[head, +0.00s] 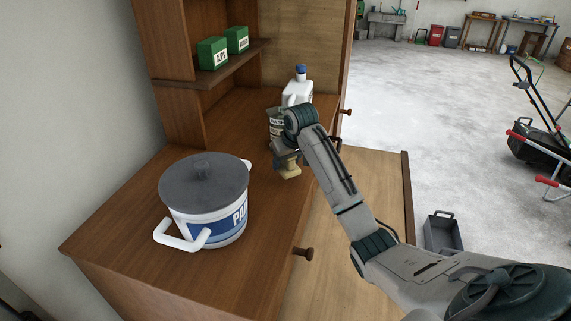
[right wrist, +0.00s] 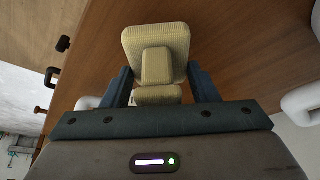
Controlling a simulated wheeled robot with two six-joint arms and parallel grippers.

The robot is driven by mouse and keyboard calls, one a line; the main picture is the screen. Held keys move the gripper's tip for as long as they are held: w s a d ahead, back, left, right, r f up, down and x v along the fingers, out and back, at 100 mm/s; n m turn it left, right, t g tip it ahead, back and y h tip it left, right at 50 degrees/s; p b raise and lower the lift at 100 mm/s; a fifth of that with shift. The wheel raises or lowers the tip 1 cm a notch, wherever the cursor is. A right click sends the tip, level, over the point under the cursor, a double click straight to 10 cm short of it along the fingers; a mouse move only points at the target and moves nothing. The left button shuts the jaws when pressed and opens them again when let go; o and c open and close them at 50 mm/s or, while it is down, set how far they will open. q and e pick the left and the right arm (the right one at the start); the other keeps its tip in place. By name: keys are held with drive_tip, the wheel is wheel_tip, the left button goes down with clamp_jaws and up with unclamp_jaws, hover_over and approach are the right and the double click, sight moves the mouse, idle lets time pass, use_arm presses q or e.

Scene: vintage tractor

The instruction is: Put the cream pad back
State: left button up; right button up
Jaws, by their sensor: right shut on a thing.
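The cream pad (right wrist: 156,45) is in my right gripper, seen close up in the right wrist view between the two dark fingers. It has a ribbed, cushion-like face with a smaller raised block in its middle. In the head view the pad (head: 289,168) shows below my right gripper (head: 287,158), over the brown wooden cabinet top (head: 130,222). My right gripper is shut on it. I cannot tell whether the pad touches the wood. My left gripper is not in view.
A large white and blue pot (head: 220,228) with a grey lid stands on the cabinet top at left. A white bottle (head: 299,92) with a blue cap stands behind my gripper. Two green boxes (head: 212,53) sit on a shelf. Bare wood lies between pot and gripper.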

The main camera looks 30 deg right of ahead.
sight(286, 168)
drive_tip(key=p+x, duration=0.2)
drive_tip(key=shift+w+f, duration=0.15)
drive_tip(key=shift+f, duration=0.15)
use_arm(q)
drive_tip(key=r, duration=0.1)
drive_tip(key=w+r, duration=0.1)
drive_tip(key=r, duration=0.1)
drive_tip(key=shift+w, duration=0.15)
use_arm(e)
drive_tip(key=shift+f, duration=0.35)
drive_tip(key=shift+f, duration=0.1)
drive_tip(key=o, duration=1.1)
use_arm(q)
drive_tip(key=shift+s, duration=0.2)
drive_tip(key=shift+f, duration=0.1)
